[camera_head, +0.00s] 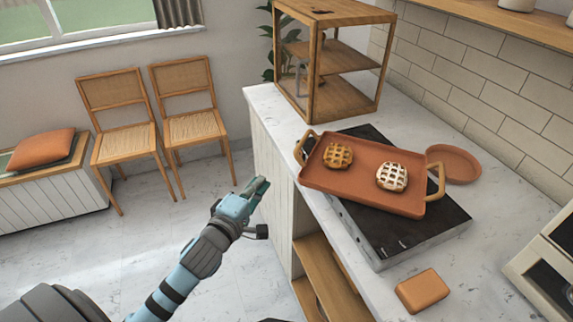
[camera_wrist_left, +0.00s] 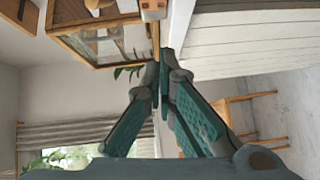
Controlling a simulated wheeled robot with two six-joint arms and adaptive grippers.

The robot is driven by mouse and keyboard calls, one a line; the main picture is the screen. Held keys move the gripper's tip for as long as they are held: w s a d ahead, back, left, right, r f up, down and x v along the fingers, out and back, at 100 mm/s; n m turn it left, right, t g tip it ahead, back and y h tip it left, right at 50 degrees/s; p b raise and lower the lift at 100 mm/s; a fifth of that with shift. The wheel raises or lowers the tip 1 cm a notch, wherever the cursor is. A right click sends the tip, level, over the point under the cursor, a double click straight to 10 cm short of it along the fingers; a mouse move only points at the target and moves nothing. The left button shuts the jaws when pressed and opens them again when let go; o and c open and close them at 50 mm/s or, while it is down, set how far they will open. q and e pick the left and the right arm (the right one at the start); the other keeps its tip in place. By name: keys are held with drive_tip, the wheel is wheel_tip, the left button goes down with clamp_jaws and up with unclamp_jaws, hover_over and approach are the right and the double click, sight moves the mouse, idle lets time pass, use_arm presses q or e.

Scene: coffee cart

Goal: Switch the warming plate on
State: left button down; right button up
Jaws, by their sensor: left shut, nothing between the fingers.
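The warming plate (camera_head: 425,232) is a flat unit with a black top and a silver side, lying on the white counter. A terracotta tray (camera_head: 345,182) with two wooden handles rests over it and hides much of its top. The plate's silver side faces the counter's left edge; its controls are too small to make out. My left gripper (camera_head: 263,184) is shut and empty, left of the counter edge and apart from the plate. Its two teal fingers also show in the left wrist view (camera_wrist_left: 161,72), where I cannot make out the plate. My right gripper is not visible.
Two waffles (camera_head: 338,155) (camera_head: 392,177) lie on the tray. A wooden display case (camera_head: 345,100) stands at the back of the counter. A round terracotta dish (camera_head: 458,165) and an orange block (camera_head: 422,291) lie nearby. Two chairs (camera_head: 120,140) (camera_head: 192,125) stand left; floor between is clear.

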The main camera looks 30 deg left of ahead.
use_arm(q)
drive_tip(key=w, duration=0.3)
drive_tip(key=w+d+b, duration=0.1)
drive_tip(key=w, duration=0.3)
drive_tip(key=w+d+f, duration=0.1)
drive_tip(key=w, duration=0.2)
drive_tip(key=shift+w+d+f, duration=0.1)
drive_tip(key=shift+w+d, duration=0.05)
drive_tip(key=shift+w, duration=0.25)
drive_tip(key=shift+b, duration=0.3)
